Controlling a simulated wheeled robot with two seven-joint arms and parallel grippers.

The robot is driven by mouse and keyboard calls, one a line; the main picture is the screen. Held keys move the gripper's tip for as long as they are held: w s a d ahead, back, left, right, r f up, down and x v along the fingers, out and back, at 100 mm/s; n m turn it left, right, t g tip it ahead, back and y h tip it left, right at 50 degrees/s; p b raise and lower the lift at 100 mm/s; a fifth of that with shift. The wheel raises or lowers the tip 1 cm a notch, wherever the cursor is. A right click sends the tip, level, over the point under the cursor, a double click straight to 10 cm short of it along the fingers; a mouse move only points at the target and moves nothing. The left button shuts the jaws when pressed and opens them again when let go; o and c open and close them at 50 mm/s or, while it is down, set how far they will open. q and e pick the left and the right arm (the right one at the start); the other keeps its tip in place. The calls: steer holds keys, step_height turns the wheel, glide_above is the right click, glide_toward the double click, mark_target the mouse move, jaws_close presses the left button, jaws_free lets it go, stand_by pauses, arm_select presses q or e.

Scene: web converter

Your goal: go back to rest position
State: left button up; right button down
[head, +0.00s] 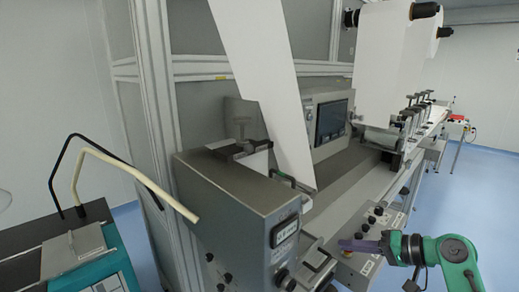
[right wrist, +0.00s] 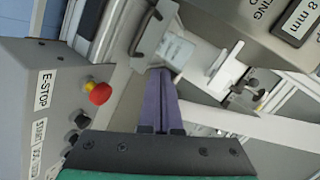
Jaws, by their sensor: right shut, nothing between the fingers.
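My right gripper (head: 345,244) comes in from the lower right in the head view, in front of the web converter's control panel. In the right wrist view its purple fingers (right wrist: 160,100) are together, with nothing between them. The grey web converter (head: 240,205) stands in front of me, with a white web (head: 270,90) running down into it. I cannot tell whether the fingertips touch the machine. My left gripper is not in view.
A red emergency-stop button (right wrist: 99,94) sits close left of my right fingers in the right wrist view. A teal and black unit (head: 90,255) with bent tubes stands at left. Blue floor (head: 480,200) is free at right.

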steer(key=s+a+f+n+g+h, duration=0.1)
steer(key=s+f+n+g+h, duration=0.15)
steer(key=s+f, duration=0.45)
steer(key=s+a+f+n+g+h, duration=0.1)
steer(key=s+f+h, duration=0.25)
steer(key=f, duration=0.65)
steer(key=s+d+f+n+h, duration=0.1)
steer(key=s+f+h, duration=0.1)
steer(key=s, duration=0.4)
steer(key=s+d+f+n+h, duration=0.1)
steer(key=s+h, duration=0.1)
steer(key=s, duration=0.5)
steer(key=s+f+g, duration=0.2)
steer(key=s+f, duration=0.1)
steer(key=f, duration=2.2)
steer(key=s+d+f+g, duration=0.1)
steer(key=s+d+f, duration=0.2)
steer(key=s+f, duration=0.9)
steer(key=s, duration=0.4)
steer(key=shift+f+h, duration=0.3)
steer(key=shift+f, duration=0.05)
steer(key=shift+g, duration=0.25)
